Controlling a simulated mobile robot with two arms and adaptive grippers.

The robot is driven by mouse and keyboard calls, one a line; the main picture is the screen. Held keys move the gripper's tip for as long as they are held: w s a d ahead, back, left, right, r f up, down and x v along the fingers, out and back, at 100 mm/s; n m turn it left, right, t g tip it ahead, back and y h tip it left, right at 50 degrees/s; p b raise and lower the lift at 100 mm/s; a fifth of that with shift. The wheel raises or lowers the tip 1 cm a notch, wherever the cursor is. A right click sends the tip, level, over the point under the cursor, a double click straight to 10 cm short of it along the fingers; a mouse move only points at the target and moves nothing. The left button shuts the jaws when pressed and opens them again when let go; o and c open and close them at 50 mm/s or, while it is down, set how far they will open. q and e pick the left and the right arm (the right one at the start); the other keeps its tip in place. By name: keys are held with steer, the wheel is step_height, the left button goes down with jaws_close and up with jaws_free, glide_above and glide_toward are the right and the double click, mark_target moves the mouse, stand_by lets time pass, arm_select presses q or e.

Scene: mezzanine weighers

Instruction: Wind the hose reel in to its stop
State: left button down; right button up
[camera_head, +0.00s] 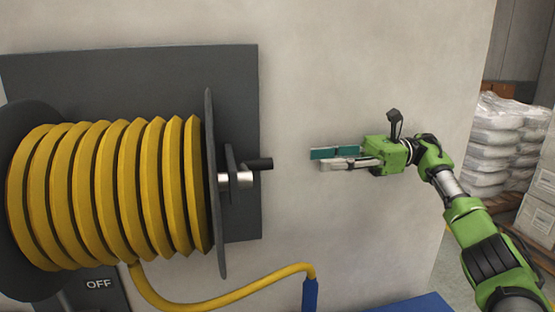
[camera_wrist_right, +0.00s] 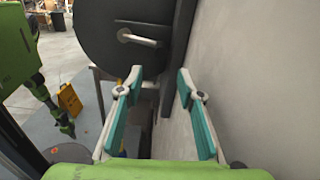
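The hose reel (camera_head: 110,190) is a dark drum wound with several turns of yellow hose, mounted on a grey wall plate. Its right flange (camera_head: 215,190) carries a short metal shaft, an arm and a black crank handle (camera_head: 262,163) pointing right. My right gripper (camera_head: 335,158) is right of the handle, apart from it, fingers pointing left. In the right wrist view the fingers (camera_wrist_right: 160,80) are spread and empty, with the dark reel flange (camera_wrist_right: 100,35) and a crank with a light metal part (camera_wrist_right: 138,39) beyond them. My left gripper cannot be made out.
A pale wall (camera_head: 350,80) runs close behind the reel and gripper. The free hose (camera_head: 230,293) loops below to a blue end piece (camera_head: 310,295). An OFF panel (camera_head: 98,284) sits below the drum. Wrapped sacks (camera_head: 490,145) stand right. A yellow floor sign (camera_wrist_right: 70,100) stands beyond.

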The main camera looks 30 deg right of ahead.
steer(key=p+x, duration=0.3)
steer(key=x, duration=0.7)
steer(key=shift+w+a, duration=0.2)
steer(key=shift+a, duration=0.15)
jaws_close()
